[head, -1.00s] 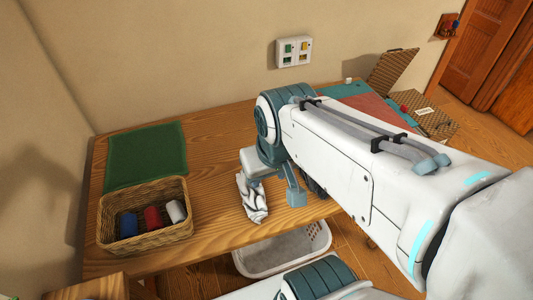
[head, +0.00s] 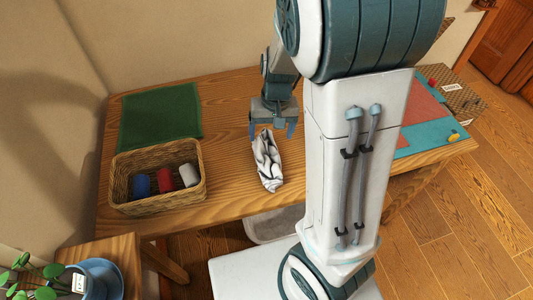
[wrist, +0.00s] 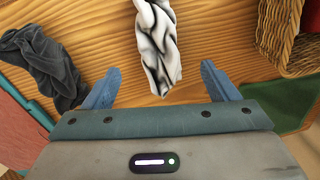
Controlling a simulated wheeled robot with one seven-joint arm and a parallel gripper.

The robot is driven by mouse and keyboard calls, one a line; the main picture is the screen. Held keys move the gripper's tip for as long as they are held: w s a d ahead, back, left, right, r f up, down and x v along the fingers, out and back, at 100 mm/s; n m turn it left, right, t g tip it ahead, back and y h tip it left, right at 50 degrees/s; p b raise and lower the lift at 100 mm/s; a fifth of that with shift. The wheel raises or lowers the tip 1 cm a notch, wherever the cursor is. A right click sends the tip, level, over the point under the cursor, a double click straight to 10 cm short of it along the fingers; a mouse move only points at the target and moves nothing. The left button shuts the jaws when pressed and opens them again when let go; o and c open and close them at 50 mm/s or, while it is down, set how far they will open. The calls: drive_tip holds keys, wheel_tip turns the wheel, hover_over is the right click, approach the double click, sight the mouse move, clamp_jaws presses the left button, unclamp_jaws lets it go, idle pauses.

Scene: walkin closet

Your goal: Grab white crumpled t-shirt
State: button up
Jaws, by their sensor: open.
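The white crumpled t-shirt (head: 267,161), with dark streaks, lies on the wooden table. It also shows in the wrist view (wrist: 158,45), in front of and between my fingers. My gripper (head: 273,130) is open, with its two blue fingers at the far end of the shirt. In the wrist view my gripper (wrist: 160,85) has its fingers spread wide, and the near end of the shirt reaches toward the gap. I see nothing held.
A wicker basket (head: 202,181) with several rolled cloths and a green cloth (head: 160,118) are left of the shirt. A dark grey crumpled cloth (wrist: 45,62) lies at the left in the wrist view. A light laundry basket (head: 272,225) stands under the table edge.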

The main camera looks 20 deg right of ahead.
sight(268, 161)
drive_tip(key=f, duration=0.4)
drive_tip(key=f+b, duration=0.1)
drive_tip(key=f, duration=0.9)
drive_tip(key=shift+w+a, duration=0.1)
drive_tip(key=shift+a, duration=0.3)
drive_tip(key=c, duration=0.8)
